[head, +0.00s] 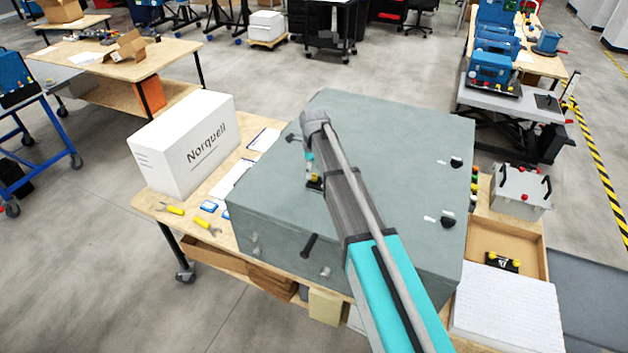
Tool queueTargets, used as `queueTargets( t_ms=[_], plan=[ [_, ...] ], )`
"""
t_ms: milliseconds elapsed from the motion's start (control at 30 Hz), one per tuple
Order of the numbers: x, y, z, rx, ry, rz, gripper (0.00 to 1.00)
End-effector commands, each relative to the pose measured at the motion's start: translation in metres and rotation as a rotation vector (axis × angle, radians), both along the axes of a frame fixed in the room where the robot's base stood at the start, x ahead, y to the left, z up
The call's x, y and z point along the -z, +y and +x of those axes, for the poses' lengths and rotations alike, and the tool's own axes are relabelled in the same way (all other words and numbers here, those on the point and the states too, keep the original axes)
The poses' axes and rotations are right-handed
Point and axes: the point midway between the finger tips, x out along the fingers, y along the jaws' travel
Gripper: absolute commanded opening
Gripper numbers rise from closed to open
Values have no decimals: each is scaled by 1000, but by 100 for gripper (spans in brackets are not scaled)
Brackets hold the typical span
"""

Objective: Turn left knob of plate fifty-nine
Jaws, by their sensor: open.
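My arm reaches over the top of the large grey cabinet (400,130) in the head view. My gripper (310,172) is small and partly hidden beside my forearm, pointing down, and it is open. Just below it on the cabinet top is a small dark plate (316,186) with a yellow knob showing. My arm covers its right part, so I cannot see all its knobs or read any number. I cannot tell whether the fingers touch a knob. Another black plate with yellow knobs (502,262) lies in the open box at right.
A white Norquell box (185,145), papers and yellow-handled tools (207,227) lie on the wooden table left of the cabinet. Black knobs (449,221) and a dark handle (310,245) project from the cabinet. A grey case (521,192) and white block (507,312) stand at right.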

Motion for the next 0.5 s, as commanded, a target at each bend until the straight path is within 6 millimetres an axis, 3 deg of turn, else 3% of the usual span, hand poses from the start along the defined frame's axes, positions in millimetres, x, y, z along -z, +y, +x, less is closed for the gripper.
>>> queueTargets(
  t_ms=[200, 500],
  plan=[
    [18, 0, 0, 0, 0, 0, 71],
    [25, 1, 0, -1, 0, 0, 71]
  ],
)
